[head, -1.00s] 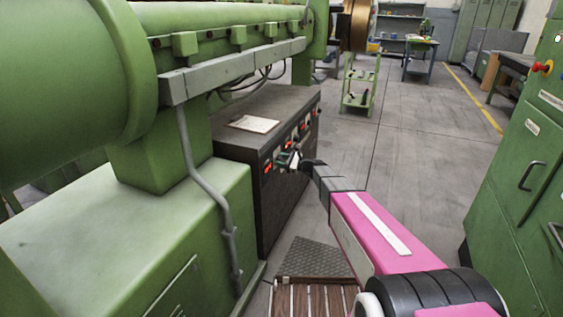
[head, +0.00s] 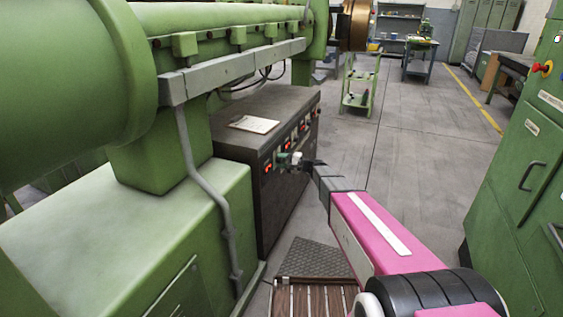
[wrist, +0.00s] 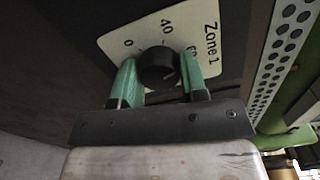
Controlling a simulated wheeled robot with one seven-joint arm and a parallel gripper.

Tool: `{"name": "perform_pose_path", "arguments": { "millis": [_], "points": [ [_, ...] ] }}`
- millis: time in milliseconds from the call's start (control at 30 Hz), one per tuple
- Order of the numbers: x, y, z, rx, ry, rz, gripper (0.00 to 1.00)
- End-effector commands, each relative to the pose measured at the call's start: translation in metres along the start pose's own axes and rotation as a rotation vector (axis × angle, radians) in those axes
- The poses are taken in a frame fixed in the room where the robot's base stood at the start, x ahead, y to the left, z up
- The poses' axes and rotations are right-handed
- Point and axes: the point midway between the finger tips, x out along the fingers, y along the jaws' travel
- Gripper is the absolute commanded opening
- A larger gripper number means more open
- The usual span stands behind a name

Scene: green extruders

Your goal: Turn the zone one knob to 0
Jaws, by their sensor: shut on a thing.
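The zone one knob (wrist: 157,66) is round and black. It sits on a pale plate (wrist: 118,42) with "Zone 1" printed on it, which appears turned sideways in the wrist view. The knob's pointer cannot be made out. In the head view my gripper (head: 289,160) is at the front of the dark control cabinet (head: 238,143); the knob is too small to tell there.
A paper (head: 254,124) lies on the cabinet top. Several red lights show on its front. The green extruder (head: 60,90) fills the left. A green cabinet (head: 520,215) stands at the right. The floor (head: 400,150) between them is open. A perforated metal strip (wrist: 285,45) is beside the plate.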

Motion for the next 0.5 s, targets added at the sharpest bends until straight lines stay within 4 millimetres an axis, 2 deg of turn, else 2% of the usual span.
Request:
{"name": "perform_pose_path", "arguments": {
  "millis": [500],
  "points": [
    [-0.0010,0.0004,0.0013,-0.490,-0.002,0.003,0.16]
  ]
}}
